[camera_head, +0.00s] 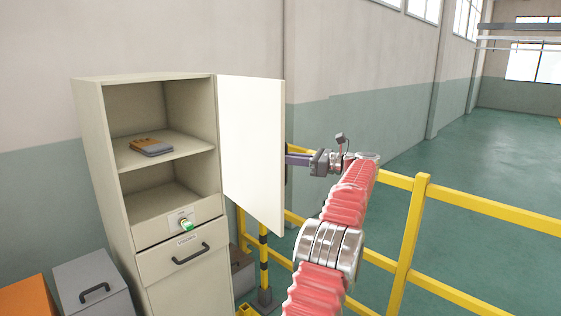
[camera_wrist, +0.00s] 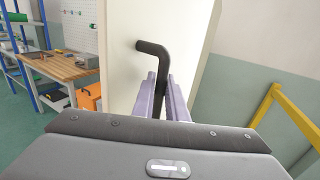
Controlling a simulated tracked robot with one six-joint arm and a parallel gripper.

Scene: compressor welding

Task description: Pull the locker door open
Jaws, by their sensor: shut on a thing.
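The beige locker (camera_head: 160,170) stands at the left in the head view. Its white door (camera_head: 250,150) is swung wide open, hinged on the right side, so the shelves inside show. My gripper (camera_head: 290,158) is at the outer face of the door, partly hidden behind the door's edge. In the wrist view my gripper (camera_wrist: 162,95) has its purple fingers shut around the black door handle (camera_wrist: 153,48). The upper end of the handle sticks out above the fingers. The door (camera_wrist: 125,30) fills the middle of that view.
A brown and grey item (camera_head: 151,147) lies on the locker's shelf. A drawer (camera_head: 185,254) below is shut. Yellow railing (camera_head: 411,235) runs close beside my arm. Grey (camera_head: 93,285) and orange (camera_head: 27,297) boxes stand left. A workbench (camera_wrist: 66,68) shows in the wrist view.

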